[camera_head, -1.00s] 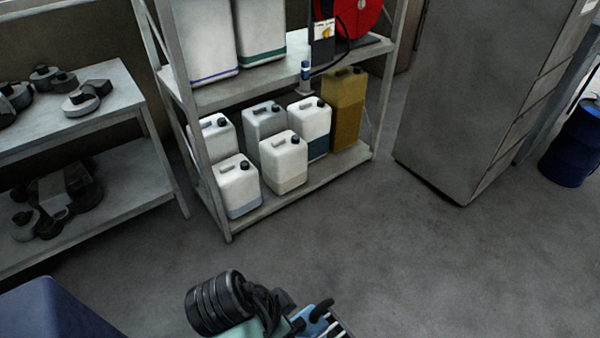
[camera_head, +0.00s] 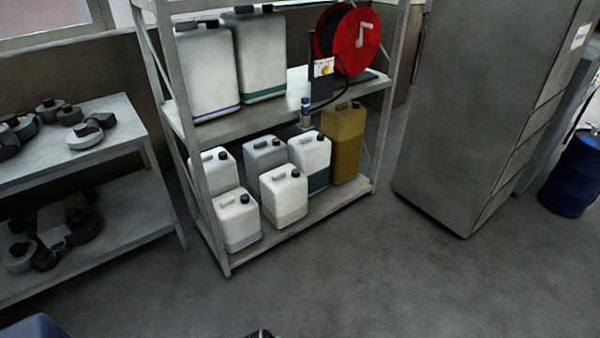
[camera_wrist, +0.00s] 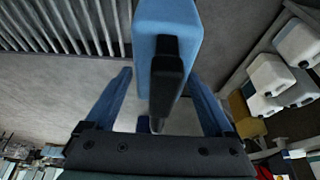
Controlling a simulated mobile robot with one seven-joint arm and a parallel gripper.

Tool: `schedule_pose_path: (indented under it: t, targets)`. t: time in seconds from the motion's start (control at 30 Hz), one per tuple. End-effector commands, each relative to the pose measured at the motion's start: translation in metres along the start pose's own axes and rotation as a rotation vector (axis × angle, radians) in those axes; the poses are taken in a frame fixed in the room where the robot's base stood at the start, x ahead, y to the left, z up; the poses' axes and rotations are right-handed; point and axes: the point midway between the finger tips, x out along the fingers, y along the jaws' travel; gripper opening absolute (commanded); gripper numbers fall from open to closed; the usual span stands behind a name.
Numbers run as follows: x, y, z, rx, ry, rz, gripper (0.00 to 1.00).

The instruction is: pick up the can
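In the wrist view a light blue can (camera_wrist: 178,22) with a black handle-like part (camera_wrist: 166,80) is close in front of my gripper (camera_wrist: 160,78). The two blue fingers stand well apart, one on each side of the black part. A gap shows between that part and each finger. Whether the fingertips touch the can's body cannot be told. The can's far end is cut off by the top edge. In the head view neither the can nor my fingers show.
A metal shelf rack (camera_head: 290,228) holds several white jerrycans, a yellow one (camera_head: 345,142) and a red reel (camera_head: 350,40). A workbench (camera_head: 95,165) stands left, a grey cabinet (camera_head: 475,110) and blue drum (camera_head: 575,175) right. Slatted bars (camera_wrist: 65,22) lie beside the can. Floor in front is clear.

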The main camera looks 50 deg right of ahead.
Motion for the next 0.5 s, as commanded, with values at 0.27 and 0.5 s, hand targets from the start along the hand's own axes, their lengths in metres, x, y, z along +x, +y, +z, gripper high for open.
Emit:
schedule_pose_path:
  t: [0.27, 0.5]
  targets:
    - [-0.0004, -0.0001, -0.0001, 0.000, 0.000, 0.000, 0.35]
    - [-0.0005, -0.0001, -0.0001, 0.000, 0.000, 0.000, 0.00]
